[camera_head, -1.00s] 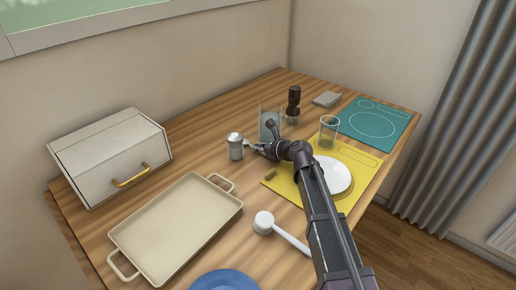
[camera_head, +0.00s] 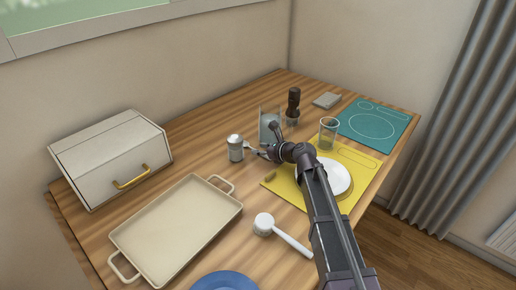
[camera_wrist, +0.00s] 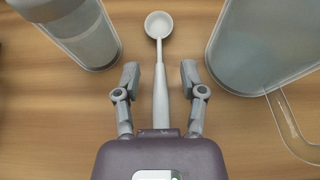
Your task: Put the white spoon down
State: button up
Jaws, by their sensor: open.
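A white-grey spoon (camera_wrist: 159,88) lies on the wooden table in the wrist view, its round bowl pointing away from me and its handle running back between my fingers. My gripper (camera_wrist: 160,78) is open, with one finger on each side of the handle and a gap on both sides. The rear end of the handle is hidden by my gripper body. In the head view my gripper (camera_head: 264,152) is low near the table, right of the shaker, and the spoon (camera_head: 250,146) shows only as a small pale shape there.
A shaker (camera_head: 235,148) stands close left and a clear upright holder (camera_head: 269,127) close right of the spoon. A yellow mat (camera_head: 283,187) with a white plate, a beige tray (camera_head: 177,228), a white ladle-like utensil (camera_head: 264,223) and a bread box (camera_head: 110,158) are around.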

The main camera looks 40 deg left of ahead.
jog(key=p+v, duration=0.3)
jog(key=v, duration=0.7)
jog(key=shift+d+r+p, duration=0.2)
jog(key=shift+d+p, duration=0.05)
jog(key=shift+p, duration=0.15)
